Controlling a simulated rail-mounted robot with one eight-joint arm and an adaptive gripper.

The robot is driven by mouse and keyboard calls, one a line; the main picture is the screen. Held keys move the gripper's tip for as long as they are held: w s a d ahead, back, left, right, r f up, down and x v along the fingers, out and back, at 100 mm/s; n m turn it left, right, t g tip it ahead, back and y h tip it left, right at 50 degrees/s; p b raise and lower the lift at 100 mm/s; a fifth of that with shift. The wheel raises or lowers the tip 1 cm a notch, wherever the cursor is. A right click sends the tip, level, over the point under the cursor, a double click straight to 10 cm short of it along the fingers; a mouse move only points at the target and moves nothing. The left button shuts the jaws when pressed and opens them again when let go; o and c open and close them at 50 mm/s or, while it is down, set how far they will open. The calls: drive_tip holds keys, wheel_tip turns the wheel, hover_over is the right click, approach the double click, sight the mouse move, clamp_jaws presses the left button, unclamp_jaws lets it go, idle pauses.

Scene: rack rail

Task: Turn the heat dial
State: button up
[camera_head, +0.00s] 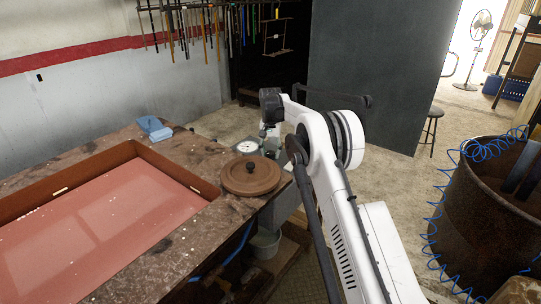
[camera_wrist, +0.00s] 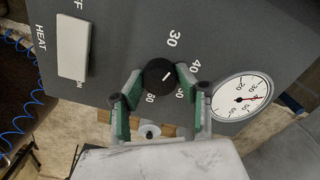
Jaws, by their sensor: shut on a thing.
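The heat dial (camera_wrist: 158,72) is a round black knob with a short white mark, on a grey panel (camera_wrist: 120,25) in the wrist view. The mark points up and right, roughly between the printed 30 and 40. My gripper (camera_wrist: 158,80) has its green-padded fingers on both sides of the knob and is shut on it. In the head view my gripper (camera_head: 268,130) is beside the table's far right corner, mostly hidden by my arm, and the dial does not show.
A white gauge (camera_wrist: 242,98) with a red needle sits right of the dial. A white HEAT rocker switch (camera_wrist: 73,50) is at left. In the head view, a round brown lid (camera_head: 250,178) and a red-floored tray (camera_head: 95,240) are on the table. A rusty barrel (camera_head: 485,210) stands right.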

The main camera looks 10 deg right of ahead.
sight(271, 153)
drive_tip(key=shift+n+b, duration=0.3)
drive_tip(key=shift+n, duration=1.3)
drive_tip(key=o, duration=1.1)
drive_tip(key=shift+r, duration=0.1)
wheel_tip(271, 153, up, 12)
drive_tip(key=shift+f, duration=0.1)
